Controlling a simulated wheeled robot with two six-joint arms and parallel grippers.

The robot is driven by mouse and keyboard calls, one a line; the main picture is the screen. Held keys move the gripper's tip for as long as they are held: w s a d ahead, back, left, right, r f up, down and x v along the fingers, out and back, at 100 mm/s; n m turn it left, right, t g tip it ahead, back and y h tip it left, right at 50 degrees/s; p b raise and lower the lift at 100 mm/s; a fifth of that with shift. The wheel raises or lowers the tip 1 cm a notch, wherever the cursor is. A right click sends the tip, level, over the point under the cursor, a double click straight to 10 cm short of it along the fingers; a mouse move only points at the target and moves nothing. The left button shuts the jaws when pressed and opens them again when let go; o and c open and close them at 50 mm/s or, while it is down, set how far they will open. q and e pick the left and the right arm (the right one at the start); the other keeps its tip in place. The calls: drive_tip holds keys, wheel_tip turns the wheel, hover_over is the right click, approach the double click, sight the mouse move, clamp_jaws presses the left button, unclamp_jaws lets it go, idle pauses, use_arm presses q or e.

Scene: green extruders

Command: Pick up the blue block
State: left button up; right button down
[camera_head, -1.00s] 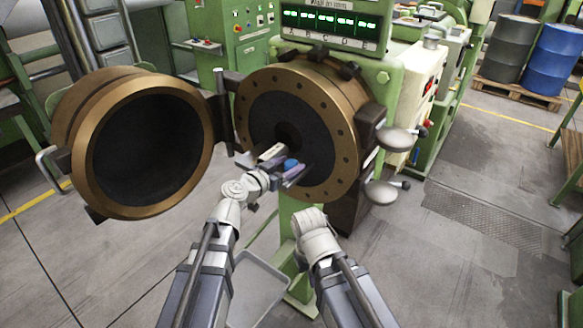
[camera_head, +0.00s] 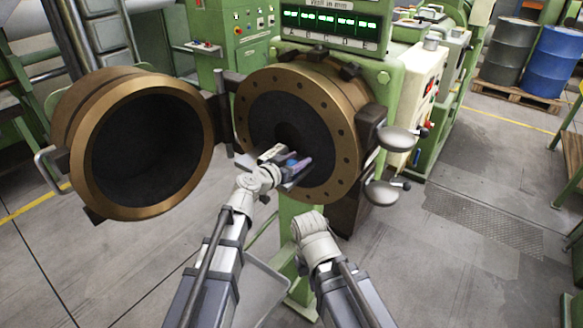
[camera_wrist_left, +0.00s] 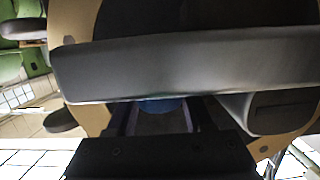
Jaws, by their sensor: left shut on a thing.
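The blue block (camera_head: 291,160) shows as a small blue patch between the fingers of my left gripper (camera_head: 285,162), in front of the dark round opening of the extruder (camera_head: 262,118). My left gripper is shut on it. In the left wrist view, a rounded blue part of the block (camera_wrist_left: 161,105) shows between the fingers, with its upper side hidden behind a wide grey bar. My right arm's wrist is lower, at the middle of the head view, and its fingers are hidden.
An open round bronze-rimmed door (camera_head: 80,178) stands to the left of the opening. A grey tray (camera_head: 262,285) lies low between my arms.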

use_arm(q)
clamp_jaws()
drive_tip(key=shift+r, duration=0.15)
wheel_tip(320, 180, up, 10)
drive_tip(key=p, duration=1)
